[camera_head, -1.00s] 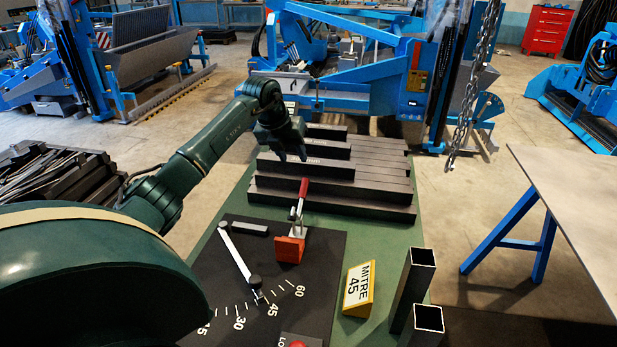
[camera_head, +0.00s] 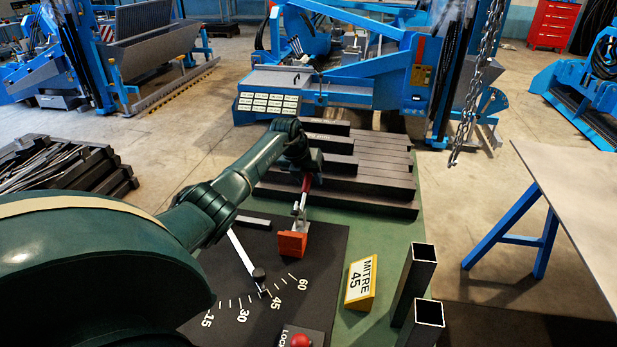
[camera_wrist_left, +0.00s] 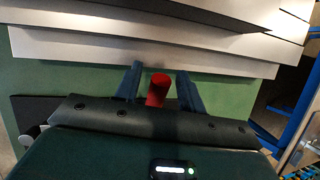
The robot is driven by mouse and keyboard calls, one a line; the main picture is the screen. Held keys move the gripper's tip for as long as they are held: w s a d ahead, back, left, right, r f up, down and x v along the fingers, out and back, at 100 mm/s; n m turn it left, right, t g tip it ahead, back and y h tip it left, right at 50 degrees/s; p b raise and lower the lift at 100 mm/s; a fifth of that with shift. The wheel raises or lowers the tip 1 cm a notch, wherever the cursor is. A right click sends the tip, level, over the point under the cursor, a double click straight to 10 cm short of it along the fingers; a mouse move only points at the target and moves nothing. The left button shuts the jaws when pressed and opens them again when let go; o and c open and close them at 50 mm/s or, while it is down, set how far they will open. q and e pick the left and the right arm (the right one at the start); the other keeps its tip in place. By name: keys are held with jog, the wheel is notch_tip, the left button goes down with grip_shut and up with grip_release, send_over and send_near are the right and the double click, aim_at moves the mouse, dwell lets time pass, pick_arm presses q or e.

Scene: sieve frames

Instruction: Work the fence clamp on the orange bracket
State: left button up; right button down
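The orange bracket (camera_head: 292,244) stands on the black mitre plate (camera_head: 325,240). The fence clamp on it has a metal lever (camera_head: 299,209) with a red handle (camera_head: 306,184), which points up. My left gripper (camera_head: 308,176) is at the top of the red handle and partly hides it in the head view. In the left wrist view, the two fingers of my left gripper (camera_wrist_left: 159,88) are apart, with the red handle (camera_wrist_left: 157,91) between them. A gap shows on each side of the handle. My right gripper is not in view.
Stepped dark bars (camera_head: 350,195) lie just behind the clamp. A pale fence arm (camera_head: 241,252) points near 45 on the scale. A yellow MITRE 45 block (camera_head: 361,284), square tubes (camera_head: 414,278) and a red LOCK button (camera_head: 300,341) are nearer.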

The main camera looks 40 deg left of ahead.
pick_arm(q)
jog(key=shift+c, duration=0.2)
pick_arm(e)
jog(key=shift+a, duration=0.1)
pick_arm(q)
jog(key=c, duration=0.4)
grip_shut()
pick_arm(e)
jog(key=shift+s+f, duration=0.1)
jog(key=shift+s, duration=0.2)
